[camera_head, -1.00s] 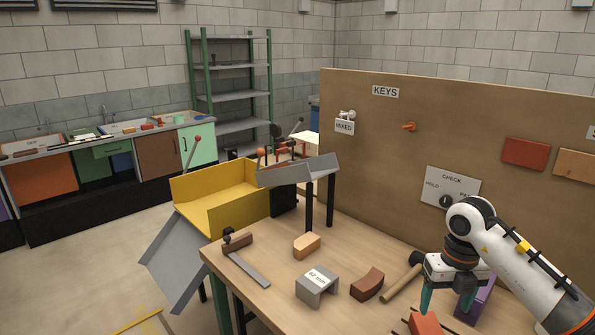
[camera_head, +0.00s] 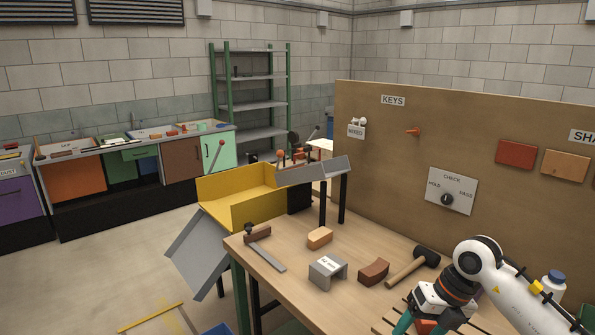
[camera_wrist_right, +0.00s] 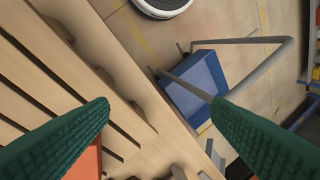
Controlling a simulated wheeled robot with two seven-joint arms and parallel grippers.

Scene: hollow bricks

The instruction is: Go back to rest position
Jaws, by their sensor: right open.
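My right arm comes in from the right in the head view. My right gripper (camera_head: 428,329) is at the bottom right, low at the front of the workbench (camera_head: 290,245), with its green fingers cut off by the picture's edge. In the wrist view the same gripper (camera_wrist_right: 160,108) has its two green fingers wide apart, with nothing held between them. A red-orange piece (camera_wrist_right: 85,164) lies behind the left finger there, partly hidden. My left gripper is not in view.
A grey bridge block (camera_head: 325,269), a brown curved brick (camera_head: 373,272), a mallet (camera_head: 410,268) and a tan brick (camera_head: 320,238) lie on the bench. A brown board (camera_head: 400,160) stands behind. A blue bin (camera_wrist_right: 196,85) sits on the floor beside slatted wood (camera_wrist_right: 50,80).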

